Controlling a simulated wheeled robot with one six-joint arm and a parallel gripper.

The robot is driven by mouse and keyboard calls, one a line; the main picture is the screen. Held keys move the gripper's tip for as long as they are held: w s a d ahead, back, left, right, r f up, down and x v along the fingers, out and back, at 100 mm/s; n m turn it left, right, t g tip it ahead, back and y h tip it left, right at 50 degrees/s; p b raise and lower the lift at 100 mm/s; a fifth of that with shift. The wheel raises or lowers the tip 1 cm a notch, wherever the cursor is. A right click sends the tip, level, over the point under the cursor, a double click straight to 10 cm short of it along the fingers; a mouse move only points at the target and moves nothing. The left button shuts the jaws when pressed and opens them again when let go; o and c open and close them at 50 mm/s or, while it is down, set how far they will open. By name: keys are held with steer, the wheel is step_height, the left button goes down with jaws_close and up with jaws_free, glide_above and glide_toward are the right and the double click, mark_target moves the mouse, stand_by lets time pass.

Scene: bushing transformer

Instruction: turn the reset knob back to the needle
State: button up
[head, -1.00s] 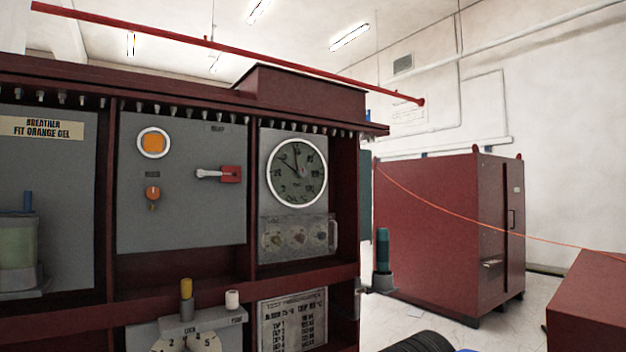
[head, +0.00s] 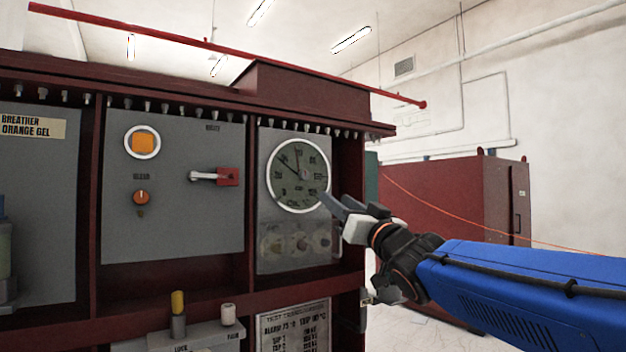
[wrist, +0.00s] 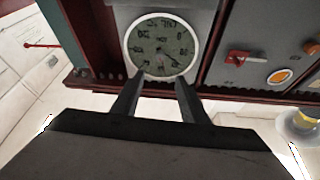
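The round dial gauge (head: 298,175) has a white rim and a dark face, and sits in the right grey panel of the maroon cabinet. In the wrist view the gauge (wrist: 160,47) appears upside down, beyond my fingers. My gripper (head: 334,200) is in front of the gauge's lower right edge in the head view. Its two fingers (wrist: 157,98) are apart with nothing between them.
Several small knobs (head: 299,243) sit behind a clear cover under the gauge. A red-based lever (head: 228,177), an orange lamp (head: 143,142) and an orange knob (head: 141,197) are on the panel to the left. A maroon cabinet (head: 440,195) stands behind my arm.

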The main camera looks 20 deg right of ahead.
mark_target(306, 176)
steer(key=x, duration=1.7)
jaws_close()
